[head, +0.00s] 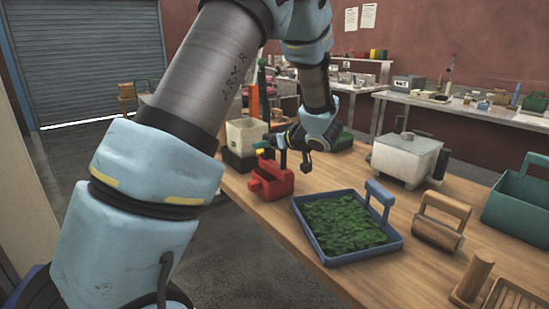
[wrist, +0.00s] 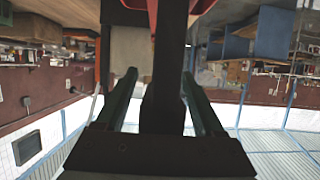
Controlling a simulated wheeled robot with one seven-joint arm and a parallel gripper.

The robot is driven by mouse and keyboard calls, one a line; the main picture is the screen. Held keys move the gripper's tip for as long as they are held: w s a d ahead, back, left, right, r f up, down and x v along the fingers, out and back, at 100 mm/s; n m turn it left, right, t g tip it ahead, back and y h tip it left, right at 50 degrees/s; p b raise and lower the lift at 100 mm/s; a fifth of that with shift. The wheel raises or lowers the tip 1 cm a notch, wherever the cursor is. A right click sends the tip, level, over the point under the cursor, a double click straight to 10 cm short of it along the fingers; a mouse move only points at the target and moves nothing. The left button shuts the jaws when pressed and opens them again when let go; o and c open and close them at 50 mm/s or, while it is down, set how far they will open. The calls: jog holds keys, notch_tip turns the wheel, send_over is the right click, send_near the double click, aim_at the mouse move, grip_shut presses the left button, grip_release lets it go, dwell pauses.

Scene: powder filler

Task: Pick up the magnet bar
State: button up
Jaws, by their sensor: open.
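A dark upright bar (head: 283,159), which I take to be the magnet bar, stands at the red block (head: 270,183) on the wooden table's left side. In the wrist view the dark bar (wrist: 165,95) runs from the top, where red parts show, down between the two green fingers. My gripper (head: 262,146) is level over the red block, with its fingers pointing left. In the wrist view my gripper (wrist: 158,74) is open, with a finger on each side of the bar and visible gaps. I cannot tell whether the palm touches the bar.
A blue tray of green leaves (head: 345,224) lies right of the red block. A white bin (head: 245,134) stands behind it to the left. A wooden-handled block (head: 440,220), a white box (head: 405,158) and a teal caddy (head: 517,208) stand further right.

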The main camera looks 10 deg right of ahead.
jog(key=shift+c, duration=0.2)
grip_shut()
dwell(0.3)
